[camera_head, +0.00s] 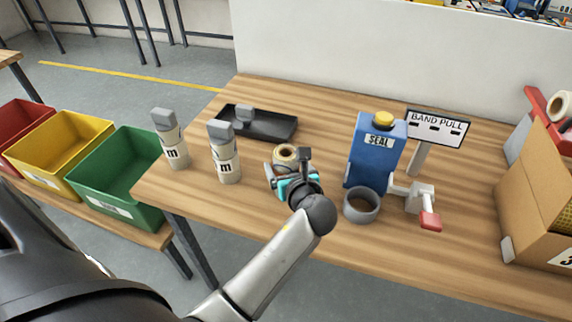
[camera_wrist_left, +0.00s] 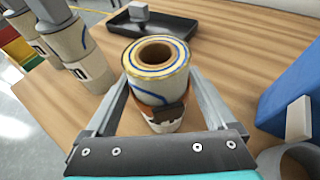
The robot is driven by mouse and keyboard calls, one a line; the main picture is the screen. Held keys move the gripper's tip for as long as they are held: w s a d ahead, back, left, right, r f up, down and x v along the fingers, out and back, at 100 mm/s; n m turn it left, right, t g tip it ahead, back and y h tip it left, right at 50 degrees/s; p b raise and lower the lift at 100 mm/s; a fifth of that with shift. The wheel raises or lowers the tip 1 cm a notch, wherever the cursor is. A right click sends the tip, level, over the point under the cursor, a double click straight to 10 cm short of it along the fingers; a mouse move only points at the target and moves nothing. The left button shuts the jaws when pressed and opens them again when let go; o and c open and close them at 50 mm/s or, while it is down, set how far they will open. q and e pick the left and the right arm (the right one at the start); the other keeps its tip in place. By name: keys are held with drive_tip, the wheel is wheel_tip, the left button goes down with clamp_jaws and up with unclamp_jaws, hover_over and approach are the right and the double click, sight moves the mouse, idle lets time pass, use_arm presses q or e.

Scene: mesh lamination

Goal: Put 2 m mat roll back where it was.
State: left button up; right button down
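A cream mat roll (camera_wrist_left: 157,68) with blue lines, a brown band and a hollow core stands upright between the fingers of my left gripper (camera_wrist_left: 158,88). The fingers appear to touch its two sides. Its length marking is not readable. In the head view, the roll's top (camera_head: 285,153) shows just beyond my left gripper (camera_head: 284,172). I cannot tell whether its foot touches the table. Two similar rolls marked "m", a left one (camera_head: 171,145) and a nearer one (camera_head: 225,160), stand upright with grey blocks on top; their numbers are unclear. My right gripper is out of view.
A black tray (camera_head: 275,125) with a grey block (camera_head: 244,113) lies behind the rolls. A blue SEAL unit (camera_head: 374,155), a grey ring (camera_head: 361,205), a BAND PULL sign (camera_head: 437,127) and a cardboard box (camera_head: 535,190) stand right. A green bin (camera_head: 120,170) is left of the table.

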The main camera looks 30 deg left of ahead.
use_arm(q)
drive_tip(key=shift+o, duration=0.6)
drive_tip(key=shift+d+r, duration=0.1)
drive_tip(key=shift+r, duration=0.1)
drive_tip(key=p+v, duration=0.2)
drive_tip(key=v, duration=1)
drive_tip(key=shift+p, duration=0.35)
